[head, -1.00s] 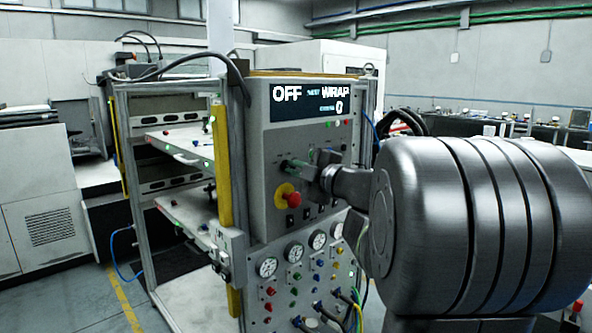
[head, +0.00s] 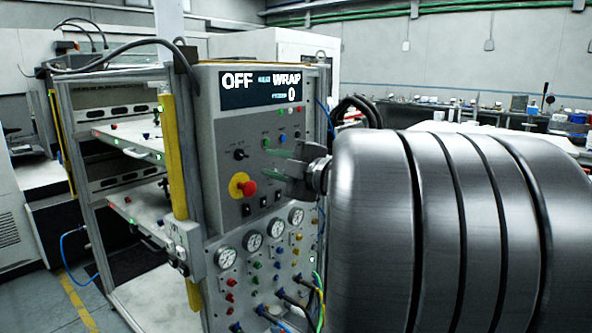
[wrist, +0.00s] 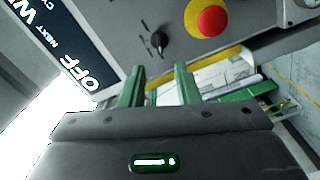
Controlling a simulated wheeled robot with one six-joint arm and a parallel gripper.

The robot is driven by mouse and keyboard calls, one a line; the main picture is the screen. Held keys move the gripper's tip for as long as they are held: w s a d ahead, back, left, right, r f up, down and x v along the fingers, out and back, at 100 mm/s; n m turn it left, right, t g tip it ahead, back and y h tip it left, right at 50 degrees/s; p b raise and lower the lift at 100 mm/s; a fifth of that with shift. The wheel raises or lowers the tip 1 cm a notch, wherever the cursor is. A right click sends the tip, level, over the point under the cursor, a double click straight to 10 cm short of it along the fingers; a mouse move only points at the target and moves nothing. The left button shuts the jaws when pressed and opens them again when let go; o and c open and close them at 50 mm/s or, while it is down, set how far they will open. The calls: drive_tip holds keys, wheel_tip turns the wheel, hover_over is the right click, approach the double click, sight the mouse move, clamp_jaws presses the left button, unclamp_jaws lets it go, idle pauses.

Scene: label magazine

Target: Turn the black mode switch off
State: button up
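The black mode switch (head: 240,154) is a small round knob on the grey control panel (head: 225,125), above the red emergency stop. In the wrist view the switch (wrist: 159,41) lies just beyond the fingertips, with nothing touching it. Its exact pointer direction is too small to tell. The display (head: 262,88) above reads OFF, with WRAP and 0 to its right. My gripper (head: 268,159) is to the right of the switch in the head view, apart from it. In the wrist view the green fingers of my gripper (wrist: 160,70) are spread with an empty gap.
The red emergency stop (head: 248,188) on its yellow plate sits just below the switch; it also shows in the wrist view (wrist: 211,21). Gauges (head: 252,241), coloured fittings and hoses fill the panel's lower part. A yellow post (head: 176,170) stands left of the panel.

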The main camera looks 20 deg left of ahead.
sight(243, 156)
drive_tip(key=shift+v, duration=2.8)
drive_tip(key=x, duration=1.3)
drive_tip(key=shift+w+a, duration=0.15)
drive_tip(key=shift+a, duration=0.25)
